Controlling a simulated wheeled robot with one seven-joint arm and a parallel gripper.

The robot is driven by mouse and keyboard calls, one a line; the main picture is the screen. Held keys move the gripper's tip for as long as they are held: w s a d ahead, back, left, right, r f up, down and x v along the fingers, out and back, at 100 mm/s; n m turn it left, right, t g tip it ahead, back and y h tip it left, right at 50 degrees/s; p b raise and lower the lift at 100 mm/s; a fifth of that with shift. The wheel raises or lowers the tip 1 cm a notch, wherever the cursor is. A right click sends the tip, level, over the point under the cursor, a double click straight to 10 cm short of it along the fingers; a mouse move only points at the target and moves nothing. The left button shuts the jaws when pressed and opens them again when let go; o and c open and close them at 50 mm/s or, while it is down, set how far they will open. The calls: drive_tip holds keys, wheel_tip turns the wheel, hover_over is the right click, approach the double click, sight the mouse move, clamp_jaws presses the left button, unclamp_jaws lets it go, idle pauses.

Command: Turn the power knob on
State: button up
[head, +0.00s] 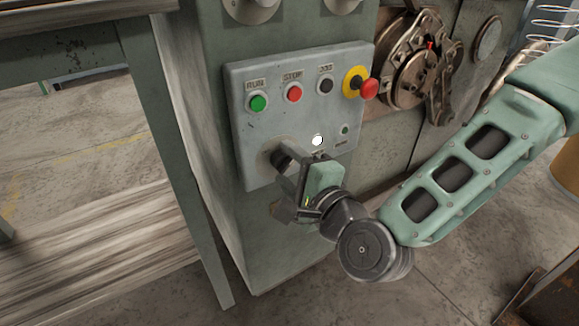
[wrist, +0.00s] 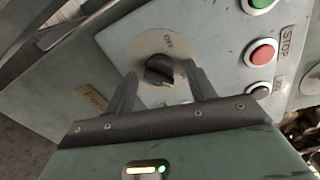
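The power knob (wrist: 159,70) is a dark round knob on a pale dial plate (wrist: 152,45) with "OFF" lettering at its upper right. In the head view the knob (head: 281,158) sits at the lower left of the grey control panel (head: 300,118), partly hidden by my gripper. My gripper (head: 292,180) is at the knob, and in the wrist view its two fingers (wrist: 160,80) stand apart, one on each side of the knob. A gap shows between each finger and the knob. How deep the fingers reach along it is unclear.
The panel carries a green RUN button (head: 258,103), a red STOP button (head: 294,93), a black button (head: 326,85) and a red emergency stop (head: 368,89) on yellow. A white lamp (head: 317,140) is just above my gripper. A bench (head: 150,110) stands left.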

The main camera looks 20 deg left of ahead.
idle(0.3)
drive_tip(key=p+v, duration=1.6)
drive_tip(key=v, duration=0.1)
drive_tip(key=shift+d+p, duration=0.2)
drive_tip(key=shift+p, duration=0.15)
drive_tip(key=shift+s, duration=0.1)
idle(0.4)
